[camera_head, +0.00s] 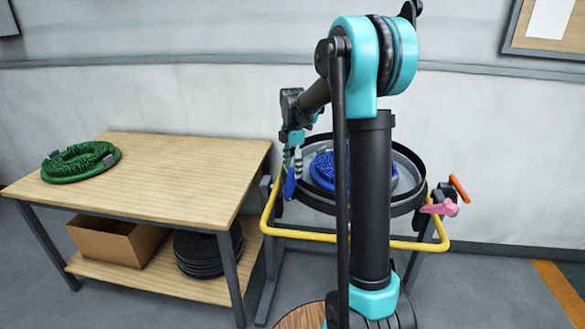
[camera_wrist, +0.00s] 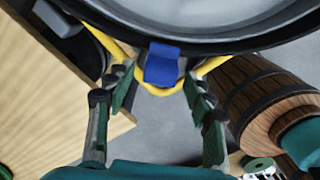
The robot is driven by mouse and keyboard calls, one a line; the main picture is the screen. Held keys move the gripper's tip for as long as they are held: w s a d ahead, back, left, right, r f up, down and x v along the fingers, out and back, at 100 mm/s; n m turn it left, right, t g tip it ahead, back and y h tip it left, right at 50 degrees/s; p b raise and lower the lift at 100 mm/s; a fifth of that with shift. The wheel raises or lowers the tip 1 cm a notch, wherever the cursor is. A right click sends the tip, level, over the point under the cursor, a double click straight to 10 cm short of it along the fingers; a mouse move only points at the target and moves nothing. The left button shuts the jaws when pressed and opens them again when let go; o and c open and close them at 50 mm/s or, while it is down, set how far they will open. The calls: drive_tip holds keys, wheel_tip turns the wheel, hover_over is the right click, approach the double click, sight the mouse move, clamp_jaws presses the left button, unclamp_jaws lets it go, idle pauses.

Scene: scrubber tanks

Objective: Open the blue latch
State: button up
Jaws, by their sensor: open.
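The blue latch (camera_wrist: 163,64) hangs at the rim of the round tank (camera_wrist: 210,42), in front of the yellow rail, in the wrist view. It also shows as a small blue upright piece (camera_head: 290,183) at the tank's left side in the head view. My gripper (camera_wrist: 161,88) is open, with one finger to each side of the latch in the picture. The fingers do not visibly touch it. In the head view my gripper (camera_head: 293,155) is close to the latch; the exact gap is hard to tell. The tank (camera_head: 408,210) is partly hidden behind my arm.
A blue ring-shaped brush (camera_head: 322,168) lies in the tank. A yellow rail (camera_head: 300,235) surrounds its stand. A pink latch (camera_head: 438,207) is at the right. A wooden table (camera_head: 165,170) with a green brush (camera_head: 80,162) stands left. A wooden barrel (camera_wrist: 265,100) shows at right.

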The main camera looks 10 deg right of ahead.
drive_tip(key=shift+c, duration=0.3)
clamp_jaws()
drive_tip(key=shift+a, duration=0.1)
drive_tip(key=shift+s+a+r+t+h, duration=0.1)
drive_tip(key=shift+s+a+t+h, duration=0.1)
drive_tip(key=shift+a+h, duration=0.25)
drive_tip(key=shift+s+a+r+t+h, duration=0.1)
drive_tip(key=shift+s+a+t+h, duration=0.1)
drive_tip(key=shift+a+h, duration=0.25)
drive_tip(key=s+a+f+t+h, duration=0.2)
drive_tip(key=s+a+f+h, duration=0.2)
drive_tip(key=a+f, duration=0.3)
drive_tip(key=shift+s+a+f+h, duration=0.25)
drive_tip(key=shift+a+h, duration=0.35)
drive_tip(key=shift+a, duration=1.25)
